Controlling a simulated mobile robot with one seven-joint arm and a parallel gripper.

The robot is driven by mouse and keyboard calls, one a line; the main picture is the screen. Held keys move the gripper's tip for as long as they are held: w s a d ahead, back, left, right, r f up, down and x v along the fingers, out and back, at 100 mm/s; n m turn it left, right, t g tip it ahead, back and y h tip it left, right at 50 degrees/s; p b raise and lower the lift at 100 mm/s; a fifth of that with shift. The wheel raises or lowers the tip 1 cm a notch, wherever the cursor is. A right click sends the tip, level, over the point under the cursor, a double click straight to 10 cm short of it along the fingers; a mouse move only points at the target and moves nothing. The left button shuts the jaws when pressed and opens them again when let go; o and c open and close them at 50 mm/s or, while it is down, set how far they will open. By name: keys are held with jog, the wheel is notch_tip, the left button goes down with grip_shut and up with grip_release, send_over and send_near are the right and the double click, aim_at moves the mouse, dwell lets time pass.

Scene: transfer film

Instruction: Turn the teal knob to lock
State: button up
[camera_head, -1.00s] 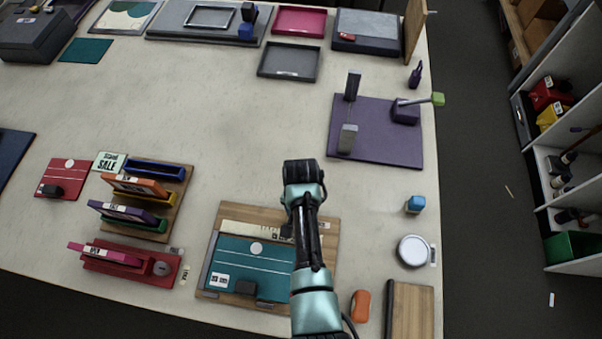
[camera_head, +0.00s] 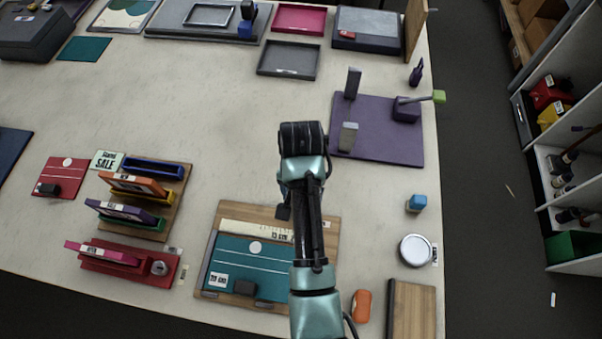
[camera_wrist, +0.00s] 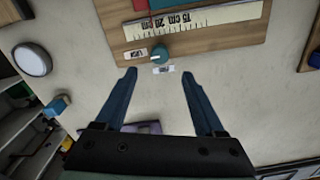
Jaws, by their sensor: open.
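The teal knob (camera_wrist: 159,53) shows in the wrist view as a small round dial at the edge of a wooden board (camera_wrist: 218,47). One small white label (camera_wrist: 135,54) sits beside it and another (camera_wrist: 163,70) lies just off the board edge; I cannot read them surely. My gripper (camera_wrist: 158,73) is open and empty, its two blue fingers apart. In the wrist picture the knob appears beyond and between the fingertips, with no contact visible. In the head view my arm covers the knob. The board (camera_head: 328,222) with its teal panel (camera_head: 235,270) shows partly there.
A ruler strip (camera_wrist: 195,20) lies on the board. An orange object (camera_head: 361,305), a round white-topped tin (camera_head: 415,250) and a blue item (camera_head: 416,203) stand right of my arm. A purple mat (camera_head: 385,140) with upright parts lies farther back. The table's middle is clear.

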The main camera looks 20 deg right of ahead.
jog(key=shift+r, duration=1.45)
jog(key=shift+w, duration=0.1)
